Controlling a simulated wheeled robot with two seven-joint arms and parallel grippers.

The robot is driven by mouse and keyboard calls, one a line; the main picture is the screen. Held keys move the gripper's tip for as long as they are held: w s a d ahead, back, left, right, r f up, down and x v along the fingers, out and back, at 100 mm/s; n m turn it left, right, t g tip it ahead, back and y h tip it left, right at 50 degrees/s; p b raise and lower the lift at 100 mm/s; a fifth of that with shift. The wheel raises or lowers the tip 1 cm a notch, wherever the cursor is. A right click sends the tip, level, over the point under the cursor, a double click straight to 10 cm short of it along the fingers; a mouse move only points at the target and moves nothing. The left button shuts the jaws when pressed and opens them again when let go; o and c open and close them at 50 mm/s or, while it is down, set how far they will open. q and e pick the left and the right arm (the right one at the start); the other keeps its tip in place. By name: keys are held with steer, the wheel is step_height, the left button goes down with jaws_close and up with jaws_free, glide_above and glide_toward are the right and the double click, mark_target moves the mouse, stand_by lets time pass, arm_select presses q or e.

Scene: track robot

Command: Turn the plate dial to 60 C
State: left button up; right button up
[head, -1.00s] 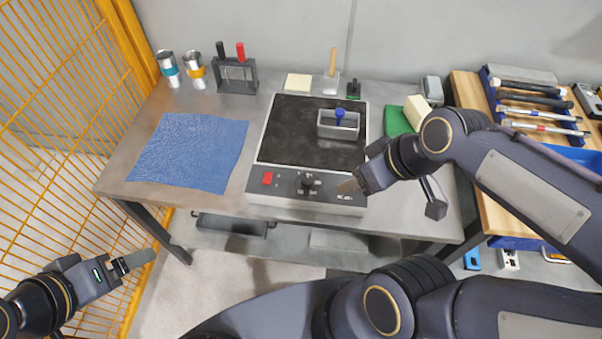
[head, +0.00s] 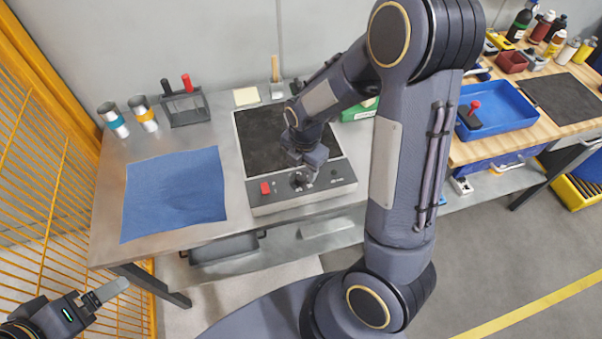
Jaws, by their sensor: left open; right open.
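The hot plate (head: 262,130) sits on the grey bench, its dark top partly hidden by my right arm. Its front panel carries a red switch (head: 265,188) at the left and the black dial (head: 300,180) near the middle. My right gripper (head: 304,172) points down just over the dial and is open. It hides part of the dial, so I cannot tell the pointer's setting or whether the fingers touch it. My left gripper (head: 110,292) is open and empty, low at the left, away from the bench.
A blue cloth (head: 173,193) lies left of the plate. Two steel cups (head: 143,113) and a rack with red and black handles (head: 185,105) stand behind it. A blue tray (head: 495,112) is on the wooden bench at right. A yellow mesh fence (head: 40,150) borders the left.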

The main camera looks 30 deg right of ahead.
mark_target(301, 177)
steer(key=shift+w+f, duration=0.1)
steer(key=shift+f, duration=1.6)
steer(key=shift+c, duration=0.2)
steer(key=c, duration=0.9)
